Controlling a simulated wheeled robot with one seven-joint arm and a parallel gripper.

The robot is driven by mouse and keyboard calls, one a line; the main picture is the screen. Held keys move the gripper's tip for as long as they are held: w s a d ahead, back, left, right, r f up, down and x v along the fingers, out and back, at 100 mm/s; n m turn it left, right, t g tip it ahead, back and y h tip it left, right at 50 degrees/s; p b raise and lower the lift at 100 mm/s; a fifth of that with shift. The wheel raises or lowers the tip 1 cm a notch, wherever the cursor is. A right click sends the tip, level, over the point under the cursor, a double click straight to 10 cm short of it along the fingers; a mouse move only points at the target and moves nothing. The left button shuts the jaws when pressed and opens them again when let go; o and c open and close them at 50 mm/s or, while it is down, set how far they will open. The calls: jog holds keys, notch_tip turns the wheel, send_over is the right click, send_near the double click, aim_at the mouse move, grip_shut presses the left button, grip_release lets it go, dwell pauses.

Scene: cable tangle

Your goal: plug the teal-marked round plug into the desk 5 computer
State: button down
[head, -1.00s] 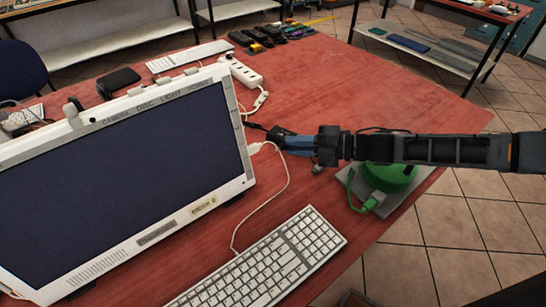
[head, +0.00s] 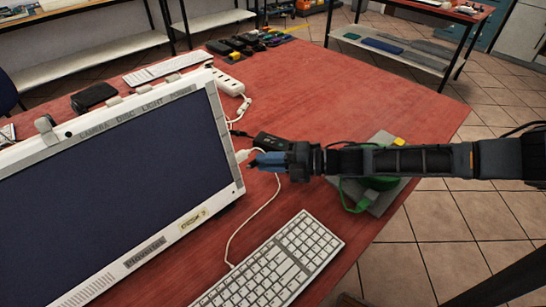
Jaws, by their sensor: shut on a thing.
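The white all-in-one computer (head: 130,185) stands at the left with its dark screen facing me. A white plug (head: 243,155) is at its right edge, and a white cable runs from there past my gripper toward the keyboard. My gripper (head: 256,160) points left with its blue fingers just right of that edge. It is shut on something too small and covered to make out. I see no teal mark, and the computer's sockets cannot be made out.
A black box (head: 271,142) with a dark cable lies just behind my gripper. A white keyboard (head: 275,265) is in front. A grey plate (head: 385,200) with a green cable lies under my arm. A white power strip (head: 229,83) is behind the computer. The red tabletop (head: 340,95) is clear at the back right.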

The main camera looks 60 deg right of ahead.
jog(key=shift+w+a, duration=0.2)
jog(key=shift+a, duration=0.55)
jog(key=shift+w+a+p, duration=0.15)
jog(key=shift+a+p, duration=0.25)
jog(key=shift+a, duration=0.15)
jog(key=shift+w+a+p, duration=0.15)
jog(key=shift+a+p, duration=0.25)
jog(key=shift+a, duration=0.15)
dwell(1.0)
jog(key=c, duration=1)
grip_release()
jog(key=shift+s+r, duration=0.1)
